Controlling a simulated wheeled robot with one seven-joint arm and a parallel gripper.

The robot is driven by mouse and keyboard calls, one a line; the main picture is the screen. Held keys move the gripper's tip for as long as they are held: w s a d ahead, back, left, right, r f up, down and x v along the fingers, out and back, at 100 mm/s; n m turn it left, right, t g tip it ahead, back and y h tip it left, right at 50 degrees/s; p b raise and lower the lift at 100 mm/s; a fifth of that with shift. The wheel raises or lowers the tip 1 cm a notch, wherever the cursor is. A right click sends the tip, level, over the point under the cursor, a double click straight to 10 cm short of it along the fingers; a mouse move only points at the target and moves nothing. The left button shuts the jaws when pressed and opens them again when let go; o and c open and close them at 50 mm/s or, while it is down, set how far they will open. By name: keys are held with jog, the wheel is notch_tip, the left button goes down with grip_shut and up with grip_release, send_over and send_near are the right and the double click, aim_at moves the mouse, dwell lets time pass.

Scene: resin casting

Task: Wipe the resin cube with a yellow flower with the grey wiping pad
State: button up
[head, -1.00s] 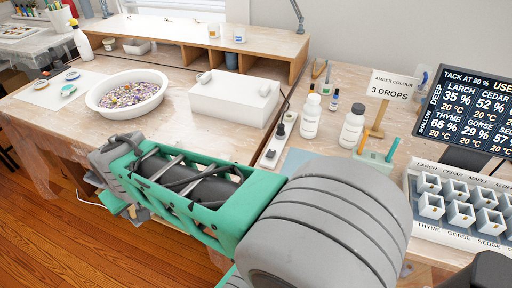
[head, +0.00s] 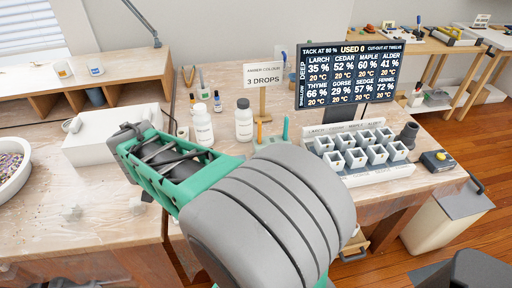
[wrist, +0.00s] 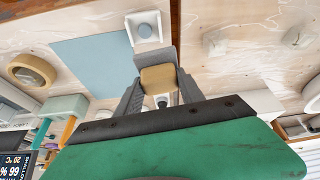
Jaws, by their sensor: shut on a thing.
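My gripper (wrist: 159,88) shows in the wrist view, shut on a tan block with a grey part at its far side. This looks like the grey wiping pad (wrist: 158,77). A small open white cube-shaped cup (wrist: 148,27) with a grey-blue inside lies just beyond it, at the edge of a blue-grey mat (wrist: 88,62). In the head view my arm hides the gripper and the mat.
A rack (head: 378,174) holds several white cups below the tack board (head: 350,75). Two white bottles (head: 203,124) (head: 243,120) and the amber colour sign (head: 263,76) stand behind my arm. A white block (head: 100,140) is at left. A tan ring (wrist: 32,71) shows in the wrist view.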

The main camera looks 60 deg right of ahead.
jog(key=s+d+r+m+g+p, duration=0.1)
jog(key=s+d+m+g+p, duration=0.2)
jog(key=s+d+m, duration=0.9)
jog(key=s+d+m+g+p, duration=0.2)
jog(key=s+d+m+g, duration=0.2)
jog(key=s+d+m, duration=0.7)
jog(key=shift+w+d+f+n+b, duration=0.4)
jog(key=shift+f+n+b, duration=0.35)
jog(key=shift+f, duration=0.35)
jog(key=shift+w+d+f+n+b, duration=0.25)
jog(key=shift+d+f+n+b, duration=0.2)
jog(key=shift+f+b, duration=0.5)
jog(key=shift+w+d+f+n+b, duration=0.35)
jog(key=shift+f+n+b, duration=0.35)
jog(key=shift+f, duration=1.05)
jog(key=shift+w+d+r+p, duration=0.1)
jog(key=shift+w+d+p, duration=0.1)
jog(key=shift+d, duration=0.55)
jog(key=shift+w+d+p, duration=0.1)
jog(key=shift+d+p, duration=0.05)
jog(key=shift+d, duration=0.95)
jog(key=shift+d+p, duration=0.15)
jog(key=shift+p, duration=0.15)
jog(key=a+b, duration=0.1)
jog(key=a, duration=0.3)
jog(key=shift+s, duration=0.2)
notch_tip(320, 180, up, 8)
jog(key=p, duration=0.4)
jog(key=shift+p, duration=0.4)
